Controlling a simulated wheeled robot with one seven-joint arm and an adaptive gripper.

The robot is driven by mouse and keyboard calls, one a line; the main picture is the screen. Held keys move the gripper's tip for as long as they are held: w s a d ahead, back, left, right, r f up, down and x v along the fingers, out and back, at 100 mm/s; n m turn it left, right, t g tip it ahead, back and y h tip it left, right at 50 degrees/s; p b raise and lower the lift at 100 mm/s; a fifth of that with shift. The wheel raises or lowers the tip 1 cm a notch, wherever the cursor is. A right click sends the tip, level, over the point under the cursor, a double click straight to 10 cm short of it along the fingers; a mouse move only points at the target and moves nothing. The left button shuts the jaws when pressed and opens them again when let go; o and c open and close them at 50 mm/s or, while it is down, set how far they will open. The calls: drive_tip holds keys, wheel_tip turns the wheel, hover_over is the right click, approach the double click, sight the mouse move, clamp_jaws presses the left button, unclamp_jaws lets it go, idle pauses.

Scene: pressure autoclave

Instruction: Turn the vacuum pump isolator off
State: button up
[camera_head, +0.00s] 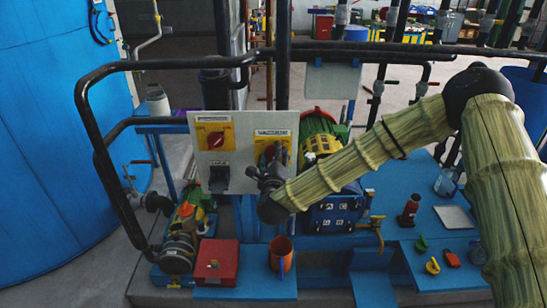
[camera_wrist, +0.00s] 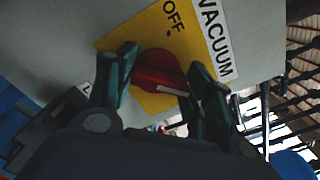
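The vacuum isolator is a red rotary knob (camera_wrist: 160,72) on a yellow plate (camera_wrist: 113,40) marked OFF, beside a white VACUUM label (camera_wrist: 213,38). In the head view its label (camera_head: 272,133) is at the right of a grey panel (camera_head: 240,181), with the knob (camera_head: 271,149) partly hidden by my gripper (camera_head: 268,177). In the wrist view my gripper's fingers (camera_wrist: 161,78) are apart, one on each side of the knob, and the knob nearly fills the gap. I cannot tell whether they press on it. A pale pointer line shows low on the knob.
A second isolator with a red knob (camera_head: 216,140) is at the panel's left, above a black lock box (camera_head: 218,181). A dark pipe rail (camera_head: 103,150) frames the left side. Below stand a red box (camera_head: 216,262) and an orange mug (camera_head: 281,252). A blue vessel (camera_head: 55,140) fills the far left.

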drive_tip(key=shift+n+b, duration=0.4)
drive_tip(key=shift+a+f+n+b, duration=0.1)
drive_tip(key=shift+f+n+b, duration=0.05)
drive_tip(key=shift+n+b, duration=0.75)
drive_tip(key=n+b, duration=0.3)
drive_tip(key=n, duration=0.3)
drive_tip(key=shift+a+n+b, duration=0.1)
drive_tip(key=shift+n+b, duration=0.2)
drive_tip(key=shift+b, duration=0.05)
drive_tip(key=n+b, duration=0.1)
drive_tip(key=n, duration=0.3)
drive_tip(key=shift+a+b, duration=0.1)
drive_tip(key=shift+b, duration=0.2)
drive_tip(key=shift+n+b, duration=0.5)
drive_tip(key=shift+n, duration=1.9)
drive_tip(key=o, duration=1)
